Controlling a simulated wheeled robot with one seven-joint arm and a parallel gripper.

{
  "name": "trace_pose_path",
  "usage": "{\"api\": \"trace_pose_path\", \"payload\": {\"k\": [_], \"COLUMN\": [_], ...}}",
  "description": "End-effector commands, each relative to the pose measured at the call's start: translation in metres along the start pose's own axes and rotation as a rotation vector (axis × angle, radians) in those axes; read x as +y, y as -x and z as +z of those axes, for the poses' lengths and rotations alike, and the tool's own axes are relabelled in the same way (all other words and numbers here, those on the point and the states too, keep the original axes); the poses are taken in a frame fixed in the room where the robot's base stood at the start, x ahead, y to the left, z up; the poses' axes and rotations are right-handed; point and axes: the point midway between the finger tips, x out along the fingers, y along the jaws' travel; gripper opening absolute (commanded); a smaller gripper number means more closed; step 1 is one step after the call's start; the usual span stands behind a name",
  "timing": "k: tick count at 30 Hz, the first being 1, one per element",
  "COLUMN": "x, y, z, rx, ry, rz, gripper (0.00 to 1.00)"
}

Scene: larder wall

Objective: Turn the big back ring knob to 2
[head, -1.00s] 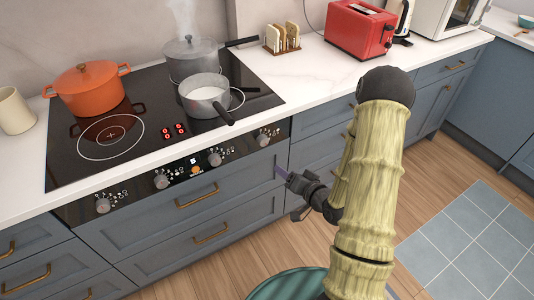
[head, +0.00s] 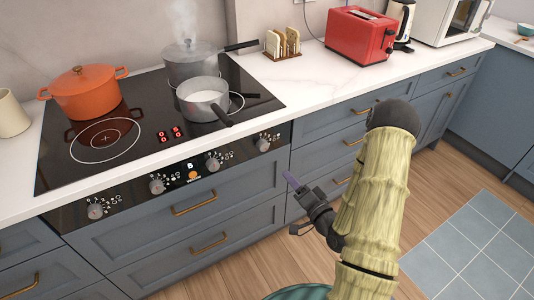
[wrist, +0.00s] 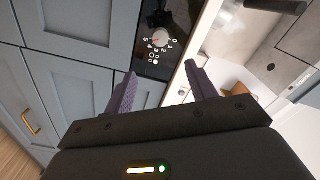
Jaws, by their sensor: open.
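The black control panel (head: 120,203) on the hob's front carries a row of grey knobs: far left (head: 95,211), second (head: 157,186), third (head: 212,164) and far right (head: 262,144). Their ring icons are too small here to tell which is the big back ring knob. My gripper (head: 290,181) is open and empty, in front of the drawers, below and right of the far right knob. In the wrist view, one knob (wrist: 161,38) with numerals and a reddish mark lies beyond my purple fingertips (wrist: 160,80), apart from them. Its exact setting is unclear.
An orange pot (head: 84,95) stands at the hob's left. A steaming grey pot (head: 190,62) and a saucepan of white liquid (head: 203,100) stand at the right, the saucepan's handle reaching towards the front edge. A red toaster (head: 358,34) is further right. Red hob digits seem to read 0.

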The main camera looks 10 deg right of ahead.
Motion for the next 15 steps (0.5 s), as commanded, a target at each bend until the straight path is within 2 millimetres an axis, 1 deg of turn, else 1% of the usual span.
{"api": "trace_pose_path", "payload": {"k": [2,15], "x": [0.004,0.004], "y": [-0.005,-0.033], "z": [0.002,0.003], "rx": [0.002,0.000], "ry": [0.003,0.003], "rz": [-0.003,-0.003], "gripper": [0.56,0.56]}}
